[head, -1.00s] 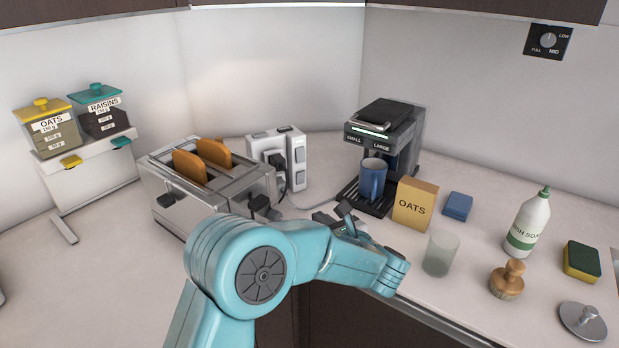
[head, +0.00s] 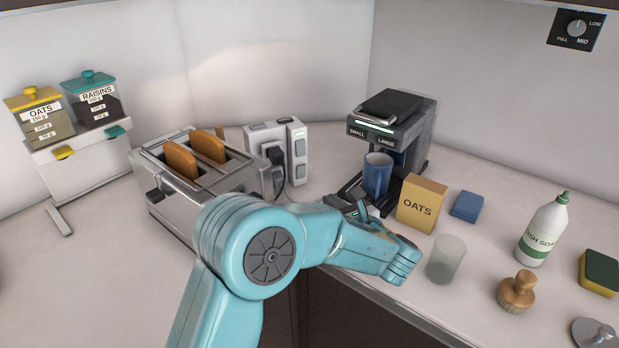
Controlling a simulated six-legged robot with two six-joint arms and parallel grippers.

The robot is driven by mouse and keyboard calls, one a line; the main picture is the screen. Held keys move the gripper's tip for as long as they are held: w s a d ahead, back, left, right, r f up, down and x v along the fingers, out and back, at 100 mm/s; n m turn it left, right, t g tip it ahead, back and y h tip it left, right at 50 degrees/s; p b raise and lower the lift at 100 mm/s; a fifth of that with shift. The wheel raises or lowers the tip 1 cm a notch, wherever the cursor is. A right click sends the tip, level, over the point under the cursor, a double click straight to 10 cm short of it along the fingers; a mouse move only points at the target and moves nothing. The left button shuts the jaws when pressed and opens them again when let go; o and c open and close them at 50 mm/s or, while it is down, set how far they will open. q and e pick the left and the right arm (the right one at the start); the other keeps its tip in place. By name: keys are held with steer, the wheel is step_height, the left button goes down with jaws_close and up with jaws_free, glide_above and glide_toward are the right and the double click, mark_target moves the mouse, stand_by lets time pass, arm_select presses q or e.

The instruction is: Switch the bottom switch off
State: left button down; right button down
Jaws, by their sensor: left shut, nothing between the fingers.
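The white socket block (head: 265,137) stands at the back of the counter, with a black plug and cable in its left part. Its right part has two grey-blue rocker switches, one above the other: the top switch (head: 300,147) and the bottom switch (head: 300,172). Which way each rocker is tipped is too small to tell. My left gripper (head: 338,203) is shut and empty, in front of the block and to the right of and below the bottom switch, apart from it. My own forearm and wrist partly hide it. My right gripper is not in view.
A toaster (head: 165,202) with two bread slices stands left of the block. A coffee machine (head: 415,130) with a blue mug (head: 377,176) stands right. An oats box (head: 421,203), glass (head: 445,260) and soap bottle (head: 543,230) are further right.

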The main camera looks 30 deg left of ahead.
mark_target(299, 171)
arm_select(q)
steer(key=x, duration=0.4)
steer(key=p+x, duration=0.1)
steer(key=x, duration=0.4)
steer(key=r+p+x, duration=0.1)
steer(key=x, duration=0.4)
steer(key=shift+a+r, duration=0.1)
steer(key=shift+r, duration=0.05)
